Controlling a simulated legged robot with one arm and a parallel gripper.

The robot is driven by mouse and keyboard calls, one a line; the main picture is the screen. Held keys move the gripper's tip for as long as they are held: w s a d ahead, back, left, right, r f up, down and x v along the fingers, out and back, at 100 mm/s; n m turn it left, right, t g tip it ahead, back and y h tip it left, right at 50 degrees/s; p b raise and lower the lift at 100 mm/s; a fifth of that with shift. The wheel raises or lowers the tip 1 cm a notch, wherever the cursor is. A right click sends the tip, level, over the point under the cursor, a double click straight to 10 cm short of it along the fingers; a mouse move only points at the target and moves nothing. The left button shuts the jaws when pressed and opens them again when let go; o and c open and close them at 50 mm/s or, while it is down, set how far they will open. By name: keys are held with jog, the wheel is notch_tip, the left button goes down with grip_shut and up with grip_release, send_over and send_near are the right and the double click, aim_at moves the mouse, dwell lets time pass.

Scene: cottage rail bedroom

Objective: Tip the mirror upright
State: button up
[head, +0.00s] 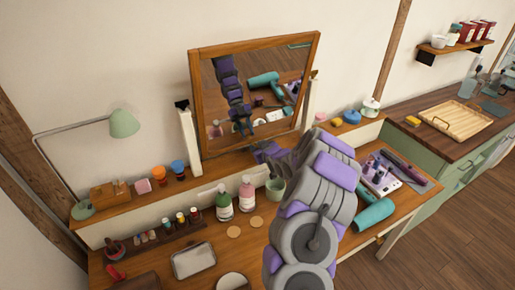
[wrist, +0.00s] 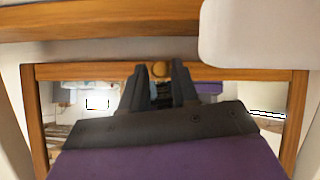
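The mirror (head: 262,90) has a wooden frame and hangs between two pale posts (head: 190,137) on the vanity's raised back shelf. It leans with its top edge forward, and its glass reflects the tabletop, the floor and my arm. My gripper (head: 262,152) is low in front of the mirror's bottom edge, partly hidden by my arm. In the wrist view, the two dark fingers of my gripper (wrist: 158,88) are apart, with a round orange-brown knob (wrist: 160,70) showing between their tips at the frame's edge. Whether they touch the knob I cannot tell.
A green lamp (head: 124,123) and small jars stand left on the shelf. Pump bottles (head: 223,203) and a cup (head: 275,188) stand close below my gripper. A teal hair dryer (head: 374,214) and a tray of items (head: 382,176) lie to the right.

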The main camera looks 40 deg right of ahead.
grip_shut()
dwell(0.3)
jog(key=s+g+p, duration=0.1)
jog(key=p, duration=0.1)
jog(key=s+r+p, duration=0.1)
jog(key=s+p, duration=0.1)
jog(key=shift+a+r+g, duration=0.1)
jog(key=shift+a+g, duration=0.05)
jog(key=shift+g, duration=0.25)
jog(key=shift+s+p, duration=0.45)
jog(key=shift+o, duration=2)
grip_release()
